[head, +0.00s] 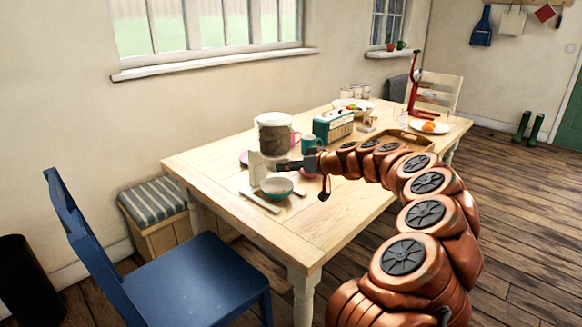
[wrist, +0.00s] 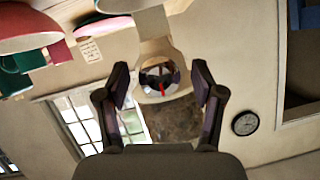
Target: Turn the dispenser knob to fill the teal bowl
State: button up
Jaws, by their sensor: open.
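The dispenser (head: 275,135) stands on the table, a clear hopper with brown contents above a cream base. Its round, shiny knob (wrist: 172,70) with a red mark is in the middle of the wrist view, which looks upside down. The teal bowl (head: 276,188) stands at the foot of the dispenser, below my gripper; I cannot make out its contents. My gripper (head: 283,166) points left at the dispenser. In the wrist view my gripper (wrist: 160,82) is open, one finger on each side of the knob; I see no contact.
A teal mug (head: 311,145), a pink cup and a teal toaster (head: 334,125) stand close behind my gripper. A wooden tray (head: 405,138) lies to the right. A blue chair (head: 195,280) is at the near left. The table's front is clear.

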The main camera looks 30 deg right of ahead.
jog(key=c, duration=1.1)
jog(key=shift+d+m+y+b, duration=0.1)
jog(key=shift+m+y+b, duration=0.4)
jog(key=shift+m+y, duration=0.45)
jog(key=shift+c, duration=0.2)
jog(key=o, duration=1.1)
jog(key=shift+o, duration=0.2)
jog(key=v, duration=1.2)
